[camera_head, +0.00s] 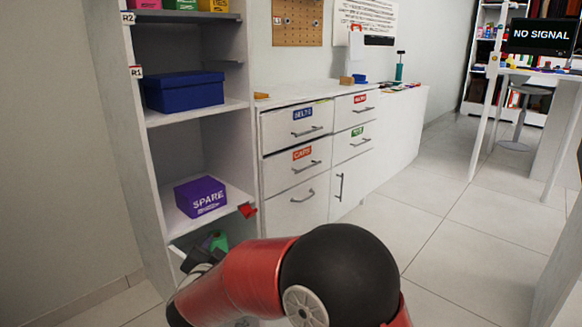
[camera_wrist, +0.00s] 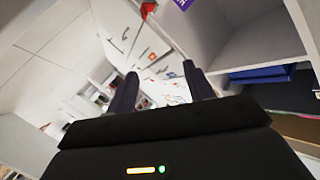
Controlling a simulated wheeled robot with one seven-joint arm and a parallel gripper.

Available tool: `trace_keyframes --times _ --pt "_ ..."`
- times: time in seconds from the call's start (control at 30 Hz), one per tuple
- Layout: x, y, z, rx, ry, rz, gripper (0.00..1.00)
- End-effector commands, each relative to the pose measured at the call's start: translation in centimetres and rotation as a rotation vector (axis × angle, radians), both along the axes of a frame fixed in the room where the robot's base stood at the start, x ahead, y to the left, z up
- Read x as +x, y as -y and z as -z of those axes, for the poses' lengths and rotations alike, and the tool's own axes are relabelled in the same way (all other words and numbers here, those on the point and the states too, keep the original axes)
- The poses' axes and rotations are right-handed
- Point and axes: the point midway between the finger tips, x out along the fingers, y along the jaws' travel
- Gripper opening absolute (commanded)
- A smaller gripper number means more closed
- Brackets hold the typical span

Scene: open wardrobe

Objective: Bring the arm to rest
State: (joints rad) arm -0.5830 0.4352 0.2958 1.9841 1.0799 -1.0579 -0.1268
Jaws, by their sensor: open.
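My gripper shows in the wrist view (camera_wrist: 160,90) with its two dark fingers apart and nothing between them. Beyond the fingers, that view shows the drawer unit and part of the wardrobe, turned over and tilted. In the head view my red and black arm reaches across the bottom toward the left, its far end low beside the open wardrobe (camera_head: 245,130). The gripper's fingers cannot be made out clearly there.
A purple SPARE box (camera_head: 201,197) and a blue box (camera_head: 183,91) stand on wardrobe shelves. A red piece (camera_head: 248,211) sits at the lower shelf's edge. A white drawer unit (camera_head: 322,197) stands to the right. The tiled floor (camera_head: 440,200) is clear right of it.

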Motion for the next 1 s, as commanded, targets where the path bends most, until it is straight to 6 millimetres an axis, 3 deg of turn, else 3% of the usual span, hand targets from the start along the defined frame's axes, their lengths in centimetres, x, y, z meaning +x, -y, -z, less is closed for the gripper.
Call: trace_keyframes --times 0.03,0.1,0.2,0.33,0.5,0.7,0.83,1.0 --pt "0.4 1.6 -3.9 0.008 0.002 -0.063 0.52" --pt "0.3 3.1 -7.0 -0.006 -0.018 -0.163 0.52" --pt "-1.1 6.1 -10.7 -0.054 -0.067 -0.284 0.52" --pt "-4.7 10.9 -13.6 -0.152 -0.167 -0.4 0.52" --pt "-11.8 18.7 -14.6 -0.304 -0.37 -0.468 0.52" --pt "-21.7 27.6 -13.3 -0.436 -0.661 -0.435 0.52" --pt "-26.3 31.0 -12.3 -0.473 -0.797 -0.398 0.52" --pt "-28.9 32.6 -11.7 -0.486 -0.875 -0.375 0.52"
